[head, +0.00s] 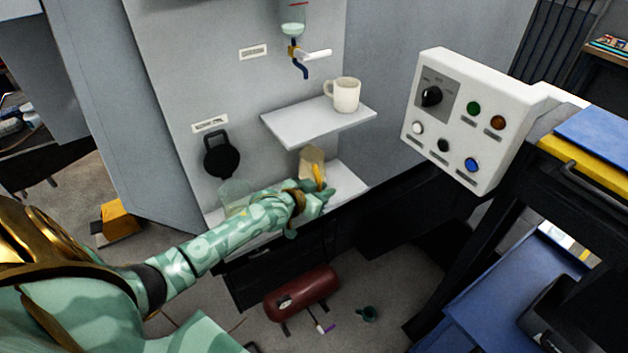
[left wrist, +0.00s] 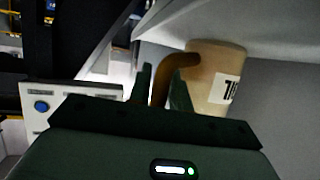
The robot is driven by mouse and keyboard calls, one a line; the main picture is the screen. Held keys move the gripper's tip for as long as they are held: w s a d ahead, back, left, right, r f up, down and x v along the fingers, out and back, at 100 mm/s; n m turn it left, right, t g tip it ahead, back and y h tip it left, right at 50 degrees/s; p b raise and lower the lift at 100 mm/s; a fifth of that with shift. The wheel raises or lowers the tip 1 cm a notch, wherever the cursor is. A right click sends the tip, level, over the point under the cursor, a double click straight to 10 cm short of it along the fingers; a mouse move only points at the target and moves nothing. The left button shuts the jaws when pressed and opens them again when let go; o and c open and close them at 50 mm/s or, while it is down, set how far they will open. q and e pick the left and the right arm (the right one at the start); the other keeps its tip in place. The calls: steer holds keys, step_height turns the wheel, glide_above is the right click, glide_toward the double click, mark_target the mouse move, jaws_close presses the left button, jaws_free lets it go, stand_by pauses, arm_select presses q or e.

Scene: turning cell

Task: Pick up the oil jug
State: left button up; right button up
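The oil jug (head: 311,160) is beige with a yellow-orange handle and stands on the lower white shelf. My left gripper (head: 318,197) is at its handle, in front of the jug. The left wrist view is upside down. There the jug (left wrist: 212,75), with part of a black-lettered label, has its base on the shelf. Its brown-orange handle (left wrist: 159,88) fills the gap between my left gripper's fingers (left wrist: 163,80), which look closed on it. The gripper hides the jug's lower part in the head view. My right gripper is out of view.
An upper shelf (head: 290,127) with a white mug (head: 343,94) juts out above the jug. A clear container (head: 235,197) stands left on the lower shelf, beside my forearm. A control panel (head: 465,120) is at the right. A red tank (head: 302,292) lies on the floor below.

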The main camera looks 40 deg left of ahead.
arm_select(q)
jaws_close()
steer(key=shift+r, duration=0.1)
steer(key=shift+d+r+p, duration=0.2)
steer(key=shift+r+p, duration=0.15)
steer(key=shift+r, duration=0.05)
step_height(320, 180, up, 6)
steer(key=p, duration=0.2)
steer(key=s+d+p, duration=0.1)
steer(key=s+d, duration=0.3)
steer(key=d, duration=0.5)
steer(key=s+d+p, duration=0.1)
steer(key=s+d, duration=0.2)
steer(key=d, duration=0.6)
steer(key=shift+s, duration=0.35)
steer(key=shift+d, duration=0.1)
